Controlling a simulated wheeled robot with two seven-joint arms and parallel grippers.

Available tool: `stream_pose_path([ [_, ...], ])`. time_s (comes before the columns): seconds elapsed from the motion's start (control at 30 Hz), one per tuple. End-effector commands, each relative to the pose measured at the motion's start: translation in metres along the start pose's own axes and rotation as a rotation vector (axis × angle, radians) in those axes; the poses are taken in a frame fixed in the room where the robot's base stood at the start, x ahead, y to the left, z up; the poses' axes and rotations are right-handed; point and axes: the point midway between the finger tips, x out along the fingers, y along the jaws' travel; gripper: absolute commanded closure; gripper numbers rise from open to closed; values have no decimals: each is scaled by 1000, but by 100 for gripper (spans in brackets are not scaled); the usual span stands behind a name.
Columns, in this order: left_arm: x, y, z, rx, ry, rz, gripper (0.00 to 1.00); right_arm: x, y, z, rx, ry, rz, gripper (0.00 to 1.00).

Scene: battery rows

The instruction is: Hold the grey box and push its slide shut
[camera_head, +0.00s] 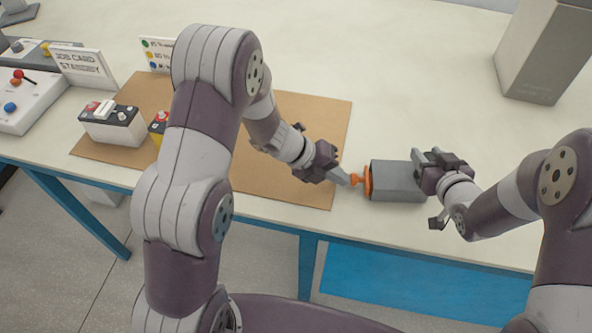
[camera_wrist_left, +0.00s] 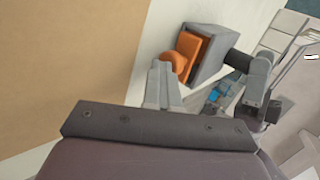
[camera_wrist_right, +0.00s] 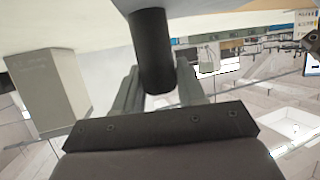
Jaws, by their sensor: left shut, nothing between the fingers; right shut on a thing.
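The grey box (camera_head: 397,181) lies on the table to the right of the brown mat. It also shows in the left wrist view (camera_wrist_left: 222,45). Its orange slide (camera_head: 360,181) is on the left end, with a knob sticking out; the slide shows in the left wrist view (camera_wrist_left: 188,52) too. My left gripper (camera_head: 350,181) is shut and empty, its tips at the knob; I cannot tell whether they touch. My right gripper (camera_head: 428,180) is shut on the box's dark handle (camera_wrist_right: 152,55) at the right end.
A control box (camera_head: 25,100) and job card sign (camera_head: 84,68) stand at left. A tall grey block (camera_head: 545,55) stands at back right. The table's front edge is close.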

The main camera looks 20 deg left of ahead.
Motion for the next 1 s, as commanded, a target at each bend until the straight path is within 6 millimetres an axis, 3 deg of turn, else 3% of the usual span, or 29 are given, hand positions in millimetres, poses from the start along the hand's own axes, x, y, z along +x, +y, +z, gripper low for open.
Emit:
stream_pose_path([
  [0.13,-14,12,1,-1,-3,-4,100,0,-4,5,0,-11,-9,100],
  [0.23,-37,28,2,-2,-7,-2,100,0,-3,4,0,-11,-8,100],
  [0.4,-86,27,1,1,-7,-1,100,0,-2,5,0,-11,-6,100],
  [0.53,-113,27,1,0,-5,0,100,0,-2,4,1,-11,-5,100],
  [0.7,-128,28,0,-1,-2,0,100,0,-2,4,1,-10,-4,100],
  [0.93,-129,28,0,-1,-1,0,100,0,-1,4,1,-9,-3,100],
  [0.97,-129,28,0,-1,-1,0,100,0,-1,4,1,-9,-3,54],
  [1.0,-129,28,0,-1,-1,0,100,0,-1,3,1,-8,-3,41],
])
